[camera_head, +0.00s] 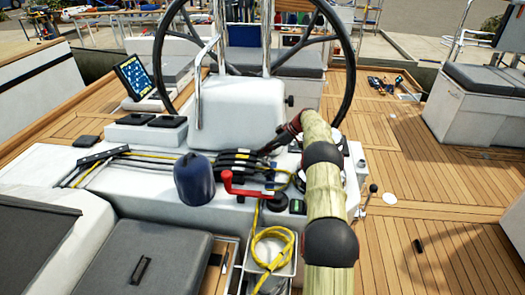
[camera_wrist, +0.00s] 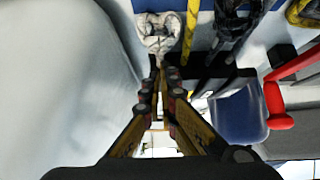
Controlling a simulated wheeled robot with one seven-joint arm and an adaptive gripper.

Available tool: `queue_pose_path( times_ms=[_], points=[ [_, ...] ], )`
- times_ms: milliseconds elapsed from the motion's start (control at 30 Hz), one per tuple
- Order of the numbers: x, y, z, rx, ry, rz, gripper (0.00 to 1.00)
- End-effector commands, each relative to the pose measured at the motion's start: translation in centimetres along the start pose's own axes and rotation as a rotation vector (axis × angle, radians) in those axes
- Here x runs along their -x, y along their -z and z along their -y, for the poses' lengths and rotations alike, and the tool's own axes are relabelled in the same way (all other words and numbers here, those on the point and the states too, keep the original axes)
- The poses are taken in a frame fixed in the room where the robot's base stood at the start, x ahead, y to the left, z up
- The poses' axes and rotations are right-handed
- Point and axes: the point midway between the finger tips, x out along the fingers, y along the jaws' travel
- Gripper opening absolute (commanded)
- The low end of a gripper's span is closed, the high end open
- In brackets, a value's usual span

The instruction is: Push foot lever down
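A bank of black clutch levers (camera_head: 238,160) sits on the white cockpit console, with lines running into it. In the wrist view black levers (camera_wrist: 238,22) and small white labels (camera_wrist: 230,87) show; the labels are too small to read, so I cannot tell which is the foot lever. My gripper (camera_head: 266,150) is at the right end of the bank, partly hidden by my arm. In the wrist view my gripper (camera_wrist: 159,68) has its fingertips nearly together with nothing seen between them. I cannot tell whether they touch a lever.
A red handle (camera_head: 250,191) and a blue-covered cylinder (camera_head: 193,179) stand just in front of the bank. A yellow rope (camera_head: 272,248) hangs in front. The steering wheel (camera_head: 158,60) stands behind. Wooden deck (camera_head: 440,215) at right is mostly clear.

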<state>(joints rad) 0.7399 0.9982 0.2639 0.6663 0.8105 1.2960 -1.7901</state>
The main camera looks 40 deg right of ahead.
Motion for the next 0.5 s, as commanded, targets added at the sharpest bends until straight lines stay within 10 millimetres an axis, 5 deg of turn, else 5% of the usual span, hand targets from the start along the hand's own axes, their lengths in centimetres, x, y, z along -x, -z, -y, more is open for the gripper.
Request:
queue_pose_path(
  times_ms=[500],
  points=[
    [10.1,0.3,-0.3,0.006,-0.015,-0.003,0.00]
  ],
)
